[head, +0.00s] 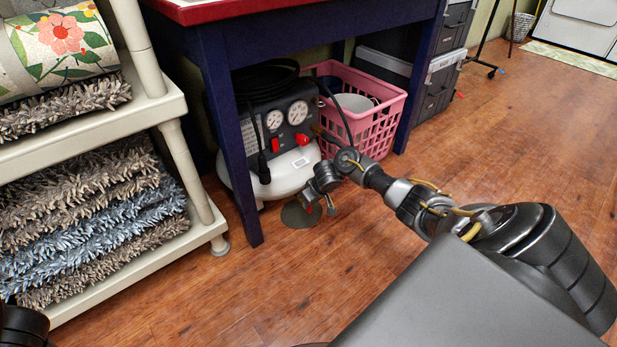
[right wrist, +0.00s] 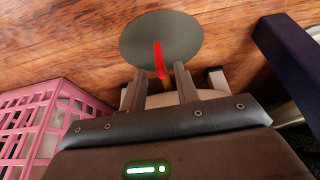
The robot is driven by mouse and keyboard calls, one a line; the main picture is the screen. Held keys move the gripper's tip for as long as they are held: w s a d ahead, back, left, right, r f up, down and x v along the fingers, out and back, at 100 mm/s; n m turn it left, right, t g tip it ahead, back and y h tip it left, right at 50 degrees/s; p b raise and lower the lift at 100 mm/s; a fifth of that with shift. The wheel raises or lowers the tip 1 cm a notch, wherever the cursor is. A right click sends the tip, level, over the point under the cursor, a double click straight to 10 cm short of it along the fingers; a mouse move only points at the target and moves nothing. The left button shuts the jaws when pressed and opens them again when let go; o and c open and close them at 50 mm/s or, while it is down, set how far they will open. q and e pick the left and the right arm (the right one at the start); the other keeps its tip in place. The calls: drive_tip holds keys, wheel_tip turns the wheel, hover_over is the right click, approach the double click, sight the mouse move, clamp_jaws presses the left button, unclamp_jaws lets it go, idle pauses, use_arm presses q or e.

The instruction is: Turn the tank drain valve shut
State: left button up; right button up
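The white and grey air compressor (head: 290,165) with two gauges stands under the blue table. The drain valve's red handle (right wrist: 158,58) shows low at its tank in the right wrist view, above a dark round patch on the floor. My right gripper (head: 320,207) reaches down beside the tank's underside. In the right wrist view its two fingers (right wrist: 161,75) are apart, with the red handle extending between and past their tips; I cannot tell whether they touch it. Part of the tank is hidden behind the gripper. My left gripper is not in view.
The blue table's leg (head: 230,130) stands close left of the compressor. A pink basket (head: 385,115) stands right behind my right arm. A shelf (head: 175,105) with rugs is at left. The dark round patch (head: 299,216) lies below the tank. Front floor is clear.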

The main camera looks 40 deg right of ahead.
sight(309, 212)
drive_tip(key=shift+b+x, duration=1.3)
drive_tip(key=shift+x, duration=0.8)
clamp_jaws()
